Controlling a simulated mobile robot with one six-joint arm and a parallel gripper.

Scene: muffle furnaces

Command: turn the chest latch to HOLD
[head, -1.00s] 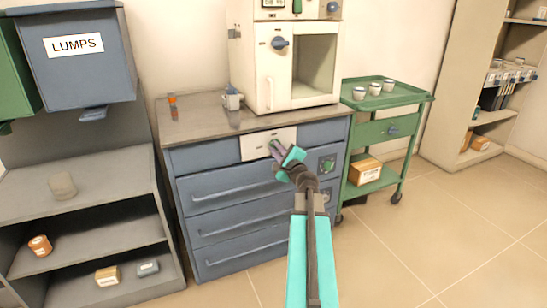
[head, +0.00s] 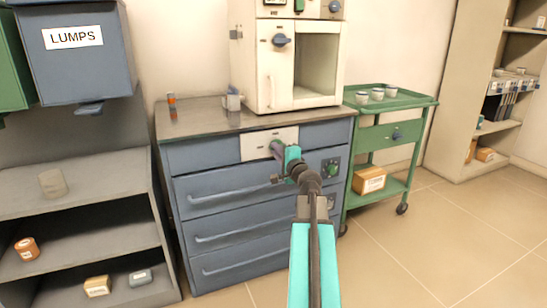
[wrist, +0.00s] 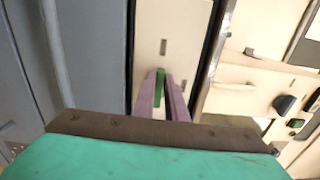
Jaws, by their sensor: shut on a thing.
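The blue drawer chest (head: 230,193) stands in the middle of the head view, with a pale latch plate (head: 256,143) at the centre of its top row. My gripper (head: 275,149) reaches this plate in the head view and hides the latch there. In the wrist view the plate (wrist: 172,25) is upright in the picture, with dark marks on it. The green latch handle (wrist: 160,88) lies between the two purple fingers of my gripper (wrist: 161,95), which are shut on it. The marks are too small to read.
A white furnace (head: 275,85) with a blue knob stands on the chest. A green cart (head: 412,106) with several cups is to the right, open shelves (head: 85,240) to the left. A green dial (head: 331,169) is right of my gripper. Floor at the right is clear.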

